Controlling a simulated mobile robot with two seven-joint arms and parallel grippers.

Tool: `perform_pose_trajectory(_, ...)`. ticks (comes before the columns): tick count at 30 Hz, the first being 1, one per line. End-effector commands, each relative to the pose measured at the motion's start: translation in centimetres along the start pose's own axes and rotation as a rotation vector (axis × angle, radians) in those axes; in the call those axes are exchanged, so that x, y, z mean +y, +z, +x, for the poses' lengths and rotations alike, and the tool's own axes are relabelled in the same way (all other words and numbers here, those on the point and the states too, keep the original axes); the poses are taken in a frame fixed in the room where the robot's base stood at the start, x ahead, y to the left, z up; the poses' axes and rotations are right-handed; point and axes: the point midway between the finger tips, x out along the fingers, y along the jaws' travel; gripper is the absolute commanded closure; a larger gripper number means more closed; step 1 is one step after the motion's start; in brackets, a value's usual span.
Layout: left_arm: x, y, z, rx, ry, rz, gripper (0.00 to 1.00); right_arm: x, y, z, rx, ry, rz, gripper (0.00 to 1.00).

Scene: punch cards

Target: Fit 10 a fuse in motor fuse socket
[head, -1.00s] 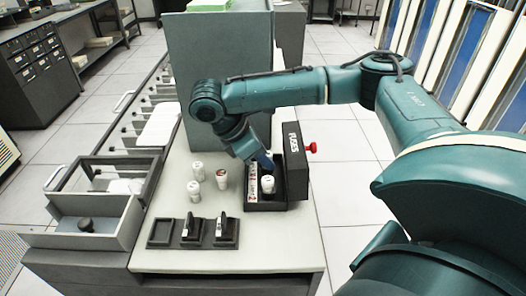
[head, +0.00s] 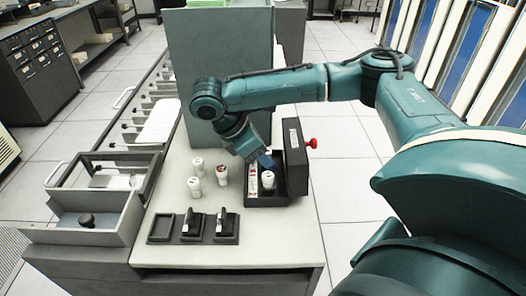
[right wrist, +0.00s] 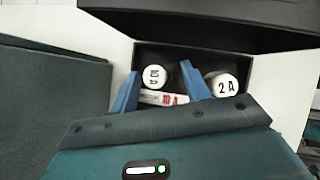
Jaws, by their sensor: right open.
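My right gripper (head: 268,164) points down over an open black fuse box (head: 268,201) on the bench. In the right wrist view its blue fingers (right wrist: 158,88) are open. A white-topped fuse marked 10 (right wrist: 154,75) shows between them, nearer the left finger; I see no grip on it. A red-lettered 10 A label (right wrist: 165,98) is beside it. A fuse marked 2 A (right wrist: 222,84) stands right of the right finger. One white fuse (head: 268,182) shows in the box in the head view. Black holders (head: 165,229) line the bench front; I cannot read which is the motor socket.
Three white fuses (head: 221,174) stand on the bench left of the box. Two front holders carry upright black and silver parts (head: 192,222). A tall grey-green cabinet (head: 218,70) rises behind. The box's raised lid (head: 296,160) is at its right. Bench space between the fuses and holders is clear.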

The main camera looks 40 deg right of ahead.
Motion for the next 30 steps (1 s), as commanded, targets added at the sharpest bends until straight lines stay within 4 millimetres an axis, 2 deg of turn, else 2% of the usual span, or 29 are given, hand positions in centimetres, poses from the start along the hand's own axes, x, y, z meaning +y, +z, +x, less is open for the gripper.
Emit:
perform_pose_trajectory(11,0.0,0.0,0.0,0.000,0.000,0.000,0.56,0.2,0.1,-0.8,0.001,0.006,0.006,0.52)
perform_pose_trajectory(14,0.0,0.0,0.0,0.000,0.000,0.000,0.56,0.3,0.1,-2.1,0.003,0.009,0.005,0.52)
perform_pose_trajectory(27,0.0,-0.1,0.0,0.001,0.000,-0.001,0.56,0.1,0.1,-10.7,-0.001,0.008,0.005,0.52)
perform_pose_trajectory(30,0.0,-0.1,0.0,0.002,0.000,-0.001,0.56,0.1,0.1,-12.0,-0.001,0.005,0.003,0.52)
